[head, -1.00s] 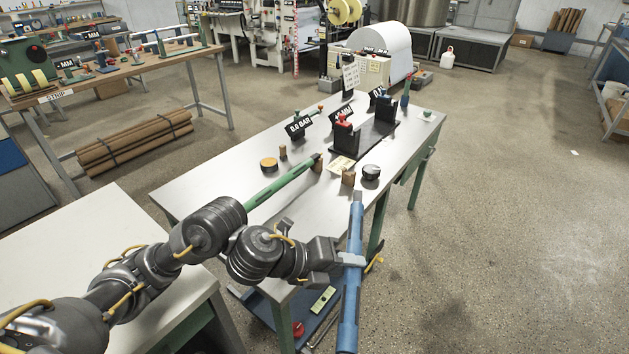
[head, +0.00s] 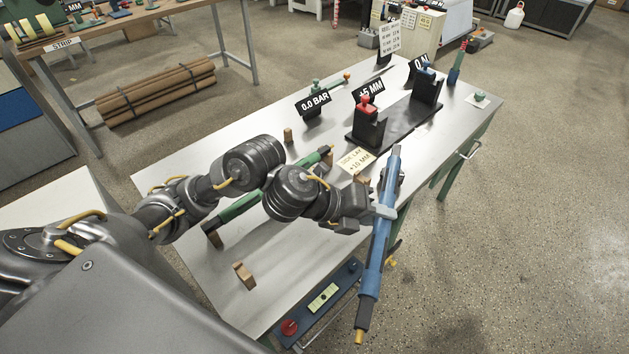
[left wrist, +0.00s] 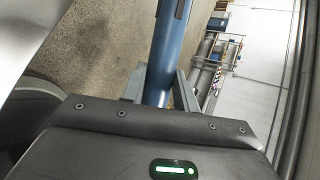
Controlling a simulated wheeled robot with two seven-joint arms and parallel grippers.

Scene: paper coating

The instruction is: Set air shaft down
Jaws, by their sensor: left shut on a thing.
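A blue air shaft (head: 377,250) with a grey far end and a yellow near tip is held in my left gripper (head: 382,212), which is shut around it near its middle. The shaft is in the air over the right front edge of the metal table (head: 310,240). In the left wrist view the blue shaft (left wrist: 165,60) runs up from between the two fingers (left wrist: 158,88). A green shaft (head: 240,205) lies on the table behind my arm, partly hidden by it. Small wooden blocks (head: 244,275) stand on the table. My right gripper is not in view.
A black stand with red and blue knobs (head: 368,125) is at the table's back. Signs reading 0.0 BAR (head: 313,103) and +5 MM (head: 369,92) stand nearby. A yellow side lay card (head: 356,160) lies on the tabletop. A control panel (head: 322,298) is below the front edge.

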